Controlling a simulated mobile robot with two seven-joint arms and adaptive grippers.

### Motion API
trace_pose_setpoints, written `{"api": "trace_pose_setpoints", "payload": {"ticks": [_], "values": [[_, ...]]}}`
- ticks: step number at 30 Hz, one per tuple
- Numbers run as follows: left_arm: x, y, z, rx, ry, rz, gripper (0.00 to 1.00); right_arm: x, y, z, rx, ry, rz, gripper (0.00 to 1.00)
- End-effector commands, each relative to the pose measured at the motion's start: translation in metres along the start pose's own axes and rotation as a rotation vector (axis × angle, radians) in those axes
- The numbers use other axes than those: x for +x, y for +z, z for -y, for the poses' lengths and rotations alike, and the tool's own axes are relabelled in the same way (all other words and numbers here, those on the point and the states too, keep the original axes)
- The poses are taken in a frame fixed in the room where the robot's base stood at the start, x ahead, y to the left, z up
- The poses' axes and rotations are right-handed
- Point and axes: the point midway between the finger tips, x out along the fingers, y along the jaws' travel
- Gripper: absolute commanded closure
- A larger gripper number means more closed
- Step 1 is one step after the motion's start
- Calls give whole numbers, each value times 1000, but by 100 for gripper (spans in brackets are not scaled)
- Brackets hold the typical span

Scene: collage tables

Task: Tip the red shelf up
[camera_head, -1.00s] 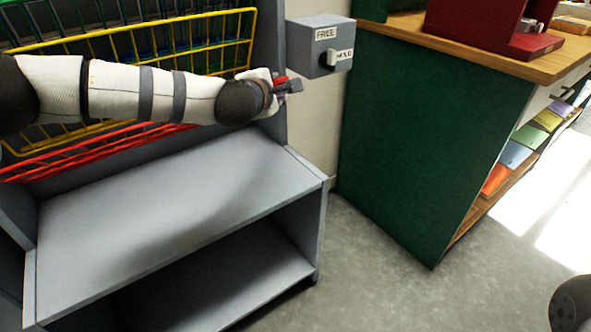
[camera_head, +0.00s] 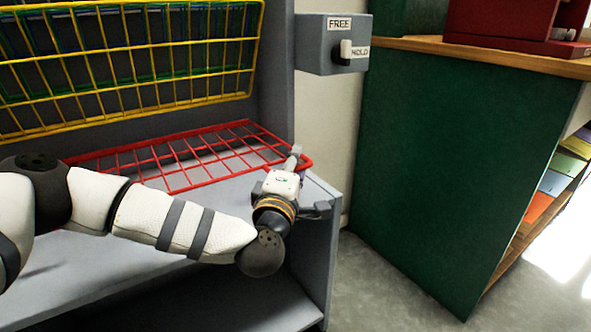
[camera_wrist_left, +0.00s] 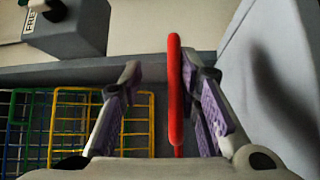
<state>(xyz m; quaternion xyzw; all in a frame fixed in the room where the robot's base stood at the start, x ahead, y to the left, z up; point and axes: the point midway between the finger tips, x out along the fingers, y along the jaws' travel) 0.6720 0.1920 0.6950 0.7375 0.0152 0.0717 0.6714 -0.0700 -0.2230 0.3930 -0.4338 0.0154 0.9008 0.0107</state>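The red shelf (camera_head: 190,160) is a wire rack, lowered nearly flat just above a grey surface in the head view. My left gripper (camera_head: 310,182) is at its right end, by the front corner. In the left wrist view a red bar of the shelf (camera_wrist_left: 175,95) stands between the fingers of my left gripper (camera_wrist_left: 160,75). The fingers are apart. The bar lies close against the right finger, with a clear gap to the left one; whether it touches is unclear. My forearm hides the shelf's front left part. My right gripper is out of view.
A yellow wire rack (camera_head: 130,75) is tilted up above, with green and blue racks behind it. A grey box (camera_head: 330,45) with a switch and FREE and HOLD labels is fixed at the upper right. A green cabinet (camera_head: 450,160) stands right; grey floor (camera_head: 375,270) lies between.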

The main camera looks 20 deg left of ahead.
Motion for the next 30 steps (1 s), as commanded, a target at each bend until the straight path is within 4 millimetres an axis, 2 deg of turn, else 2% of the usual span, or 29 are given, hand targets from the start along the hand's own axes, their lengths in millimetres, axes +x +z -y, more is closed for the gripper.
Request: {"api": "trace_pose_setpoints", "payload": {"ticks": [6,30], "values": [[-2,0,-2,0,2,1,70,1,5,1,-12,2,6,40],[-76,0,-1,1,1,1,70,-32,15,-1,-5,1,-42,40]]}}
